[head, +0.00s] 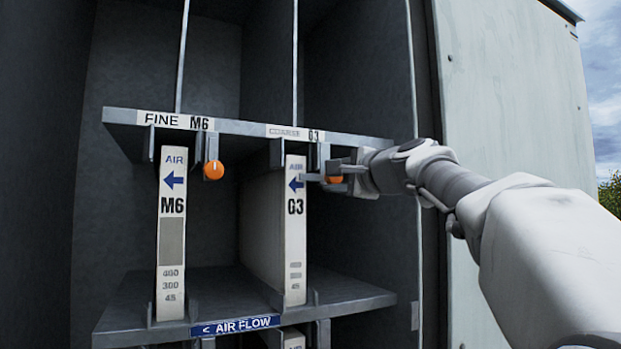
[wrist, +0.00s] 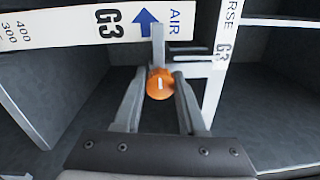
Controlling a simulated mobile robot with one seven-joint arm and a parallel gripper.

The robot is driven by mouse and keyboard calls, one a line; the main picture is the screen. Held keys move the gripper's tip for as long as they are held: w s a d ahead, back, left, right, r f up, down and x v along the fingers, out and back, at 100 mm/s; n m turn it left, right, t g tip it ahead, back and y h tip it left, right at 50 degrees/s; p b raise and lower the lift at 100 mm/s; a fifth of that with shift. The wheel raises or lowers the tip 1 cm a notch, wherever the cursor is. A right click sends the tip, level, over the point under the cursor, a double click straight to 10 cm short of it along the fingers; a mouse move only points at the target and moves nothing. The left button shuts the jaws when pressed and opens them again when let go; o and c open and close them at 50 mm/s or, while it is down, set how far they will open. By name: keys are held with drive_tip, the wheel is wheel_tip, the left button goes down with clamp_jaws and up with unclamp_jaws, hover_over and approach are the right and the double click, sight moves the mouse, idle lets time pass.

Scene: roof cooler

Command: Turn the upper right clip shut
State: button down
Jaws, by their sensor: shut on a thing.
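The upper right clip has an orange knob (wrist: 159,86) and a grey bar (wrist: 158,46). The bar points left in the head view and its end overlaps the front edge of the G3 filter (head: 295,235), near the blue arrow. My gripper (wrist: 159,80) is shut on the clip, one finger on each side of the knob. In the head view my gripper (head: 338,178) comes in from the right and partly hides the knob (head: 334,180). The G3 filter stands upright in its slot.
The M6 filter (head: 171,240) stands to the left, with its own orange-knobbed clip (head: 213,170) hanging down beside it. A labelled rail (head: 235,125) runs above, and a shelf (head: 345,292) with an air flow label runs below. The cabinet's side wall (head: 510,90) is at right.

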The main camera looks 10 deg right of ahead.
drive_tip(key=c, duration=0.5)
unclamp_jaws()
drive_tip(key=b+v, duration=0.2)
drive_tip(key=v, duration=1.5)
drive_tip(key=shift+s, duration=0.15)
drive_tip(key=shift+d+f, duration=0.15)
drive_tip(key=s+a+f+n+g+h+p, duration=0.1)
drive_tip(key=s+a+f+n+g+p, duration=0.15)
drive_tip(key=f, duration=0.65)
drive_tip(key=s+a+f+n+g+h+p, duration=0.1)
drive_tip(key=s+a+f+n+g, duration=0.2)
drive_tip(key=f, duration=0.7)
drive_tip(key=s+a+f+n+g+h+p, duration=0.1)
drive_tip(key=s+a+f+n+g+p, duration=0.25)
drive_tip(key=f, duration=0.55)
drive_tip(key=s+d+f+n+g+h, duration=0.2)
drive_tip(key=s+f+n, duration=0.4)
drive_tip(key=f, duration=0.5)
drive_tip(key=s+d, duration=0.1)
drive_tip(key=s, duration=0.1)
drive_tip(key=shift+s+d+n+g+h, duration=0.25)
drive_tip(key=shift+s+n+g+h, duration=0.05)
drive_tip(key=shift+s+g, duration=0.1)
